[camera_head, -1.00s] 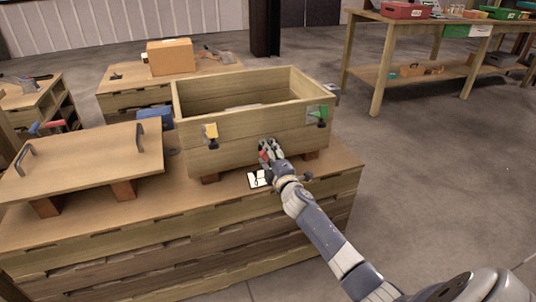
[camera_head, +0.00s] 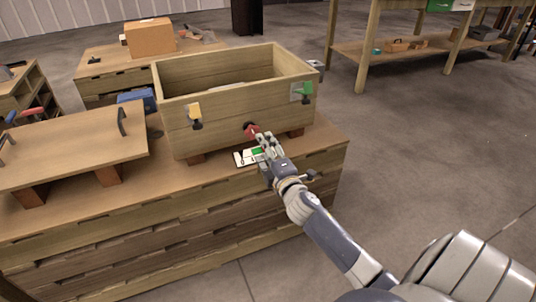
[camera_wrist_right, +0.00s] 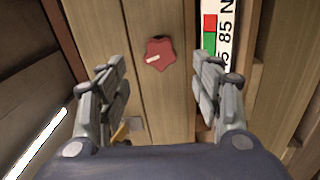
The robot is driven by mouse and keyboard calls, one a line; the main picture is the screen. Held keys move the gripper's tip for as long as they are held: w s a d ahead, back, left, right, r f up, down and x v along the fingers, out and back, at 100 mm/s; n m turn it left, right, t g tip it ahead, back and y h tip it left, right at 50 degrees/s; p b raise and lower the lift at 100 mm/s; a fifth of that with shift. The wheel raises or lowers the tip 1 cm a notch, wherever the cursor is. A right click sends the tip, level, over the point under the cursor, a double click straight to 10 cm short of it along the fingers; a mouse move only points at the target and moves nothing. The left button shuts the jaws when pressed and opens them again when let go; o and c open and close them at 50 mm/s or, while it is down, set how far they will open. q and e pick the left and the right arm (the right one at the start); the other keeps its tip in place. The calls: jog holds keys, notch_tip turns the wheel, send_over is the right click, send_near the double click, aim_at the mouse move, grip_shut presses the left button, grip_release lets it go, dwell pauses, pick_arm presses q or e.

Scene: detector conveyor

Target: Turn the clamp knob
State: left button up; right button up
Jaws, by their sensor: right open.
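The clamp knob is a red star-shaped knob (camera_wrist_right: 160,53) with a pale mark on it, on the front wall of a wooden box (camera_head: 221,126). In the head view the red knob (camera_head: 250,131) shows just beyond the tip of my right gripper (camera_head: 266,143). In the right wrist view the open fingers of my right gripper (camera_wrist_right: 160,92) stand either side of the knob's line, with the knob ahead of the fingertips and not touched. My left gripper is not in view.
A yellow latch (camera_head: 195,113) and a green latch (camera_head: 301,91) sit on the box front. A card with red and green marks (camera_wrist_right: 218,45) lies beside the knob in the wrist view. A wooden lid with handles (camera_head: 75,152) is at left. Open floor lies at right.

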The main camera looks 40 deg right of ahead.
aim_at(254, 134)
jog(key=shift+v, duration=1.1)
jog(key=shift+w, duration=0.1)
pick_arm(q)
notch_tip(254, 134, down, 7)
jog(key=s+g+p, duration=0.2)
jog(key=p, duration=0.3)
pick_arm(e)
jog(key=w+n, duration=0.3)
jog(key=n, duration=0.4)
jog(key=w+d+n+b, duration=0.1)
jog(key=w+n, duration=0.3)
jog(key=n, duration=0.3)
jog(key=w+d+n+b, duration=0.1)
jog(key=w+n, duration=0.2)
jog(key=n, duration=0.4)
jog(key=shift+w+d+n, duration=0.15)
jog(key=shift+n, duration=0.15)
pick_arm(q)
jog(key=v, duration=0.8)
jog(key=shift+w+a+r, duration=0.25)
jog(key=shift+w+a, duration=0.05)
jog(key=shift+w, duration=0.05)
pick_arm(e)
jog(key=shift+w+d, duration=0.1)
jog(key=shift+w, duration=0.3)
